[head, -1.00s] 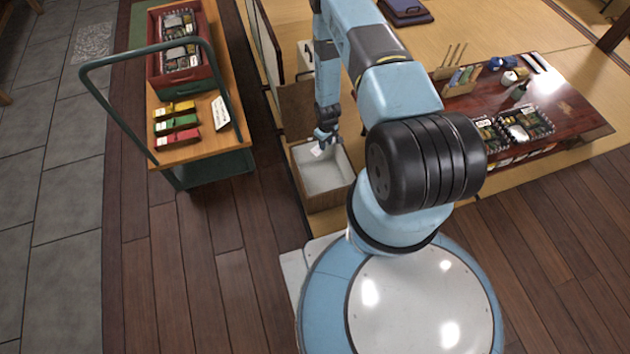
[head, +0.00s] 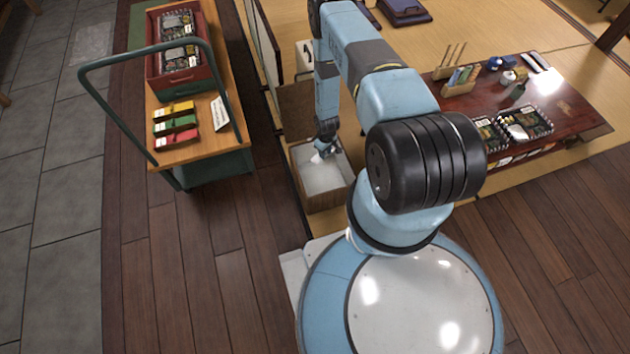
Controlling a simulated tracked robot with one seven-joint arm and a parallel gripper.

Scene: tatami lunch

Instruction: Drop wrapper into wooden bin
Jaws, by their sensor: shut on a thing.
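The wooden bin (head: 328,197) stands on the floor in the middle of the head view, with a pale inside and its brown lid raised at the back. The fingertips are small and partly hidden. I cannot tell how far below the rim the wrapper hangs.
A green-framed cart (head: 215,165) with bento boxes, coloured packs and a sign stands left of the bin. A low dark table (head: 560,112) with bento trays, bottles and chopsticks is at right. Wooden floor (head: 215,235) lies clear between cart and my base.

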